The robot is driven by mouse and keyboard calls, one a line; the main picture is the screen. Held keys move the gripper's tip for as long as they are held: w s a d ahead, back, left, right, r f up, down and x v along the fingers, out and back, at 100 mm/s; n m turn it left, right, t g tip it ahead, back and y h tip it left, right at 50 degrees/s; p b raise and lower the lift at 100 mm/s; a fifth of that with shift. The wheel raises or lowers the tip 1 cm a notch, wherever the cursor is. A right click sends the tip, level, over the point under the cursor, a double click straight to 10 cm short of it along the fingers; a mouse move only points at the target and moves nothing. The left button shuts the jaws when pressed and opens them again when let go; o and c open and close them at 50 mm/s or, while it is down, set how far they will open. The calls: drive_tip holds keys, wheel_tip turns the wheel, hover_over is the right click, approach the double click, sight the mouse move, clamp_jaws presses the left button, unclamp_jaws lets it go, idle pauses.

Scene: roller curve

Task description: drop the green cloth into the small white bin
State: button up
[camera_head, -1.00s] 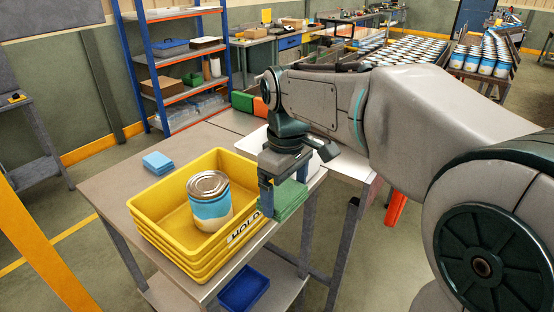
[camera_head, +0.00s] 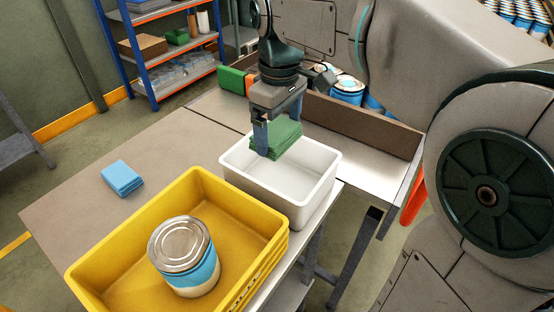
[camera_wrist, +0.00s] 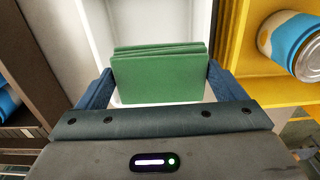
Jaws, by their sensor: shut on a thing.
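The green cloth (camera_head: 277,139) is a folded stack held between the fingers of my gripper (camera_head: 280,140). In the wrist view the cloth (camera_wrist: 160,77) spans the gap between both blue fingers. My gripper is shut on it. The small white bin (camera_head: 321,196) stands on the table behind the yellow tray. The cloth hangs over the back part of the bin, near rim height. I cannot tell exactly how far it is above the bin floor. The visible bin floor is empty. The white bin wall (camera_wrist: 108,25) also shows around the cloth in the wrist view.
A yellow tray (camera_head: 118,244) holding a labelled can (camera_head: 184,258) stands in front of the bin. A blue cloth stack (camera_head: 122,179) lies on the table to the left. A brown-walled roller bed (camera_head: 362,130) with cans lies behind and right of the bin.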

wheel_tip(320, 180, down, 6)
drive_tip(key=b, duration=0.5)
drive_tip(key=shift+s, duration=0.1)
drive_tip(key=o, duration=0.7)
drive_tip(key=shift+r, duration=0.1)
wheel_tip(320, 180, up, 14)
drive_tip(key=shift+f+p, duration=0.15)
drive_tip(key=shift+p, duration=0.2)
